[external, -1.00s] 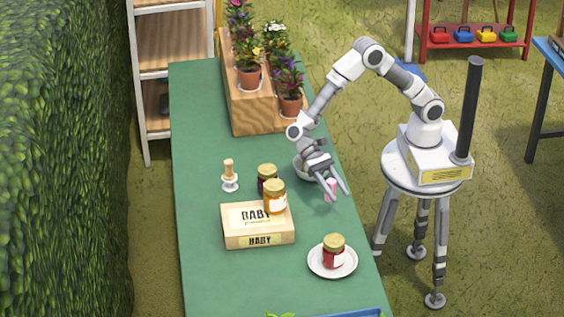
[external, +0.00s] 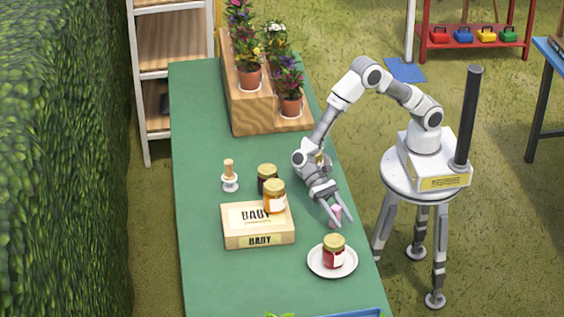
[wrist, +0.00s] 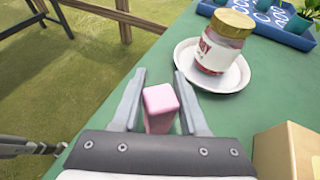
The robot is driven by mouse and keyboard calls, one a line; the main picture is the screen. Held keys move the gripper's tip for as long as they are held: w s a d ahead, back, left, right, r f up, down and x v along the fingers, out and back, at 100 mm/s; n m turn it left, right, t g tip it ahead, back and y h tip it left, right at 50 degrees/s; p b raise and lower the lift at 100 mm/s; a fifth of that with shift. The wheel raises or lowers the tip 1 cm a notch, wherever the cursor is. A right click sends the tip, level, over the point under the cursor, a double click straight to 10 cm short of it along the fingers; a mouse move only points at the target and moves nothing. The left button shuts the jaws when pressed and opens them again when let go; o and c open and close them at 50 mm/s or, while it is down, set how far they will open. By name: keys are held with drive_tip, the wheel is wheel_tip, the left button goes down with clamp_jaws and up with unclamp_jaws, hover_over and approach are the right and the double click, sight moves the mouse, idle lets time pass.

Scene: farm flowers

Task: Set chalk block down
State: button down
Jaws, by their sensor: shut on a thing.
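The pink chalk block (external: 335,213) is between the fingers of my gripper (external: 337,222), near the right edge of the green table, just behind the white plate. In the wrist view the chalk block (wrist: 160,108) stands between the two grey fingers of my gripper (wrist: 159,74), with its top face showing. My gripper is shut on it and points down toward the table. I cannot tell whether the block's underside touches the table; its lower part is hidden by the gripper in the wrist view.
A white plate (external: 315,266) with a red jam jar (external: 333,252) is close in front. A dark jar (external: 267,178) and wooden-topped item (external: 229,176) are behind. The table's front left (external: 215,285) is clear.

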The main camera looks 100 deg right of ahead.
drive_tip(key=shift+c, duration=2.1)
unclamp_jaws()
drive_tip(key=shift+f, duration=0.15)
drive_tip(key=shift+r, duration=0.25)
drive_tip(key=p+v, duration=0.3)
drive_tip(key=v, duration=0.9)
drive_tip(key=shift+p, duration=0.3)
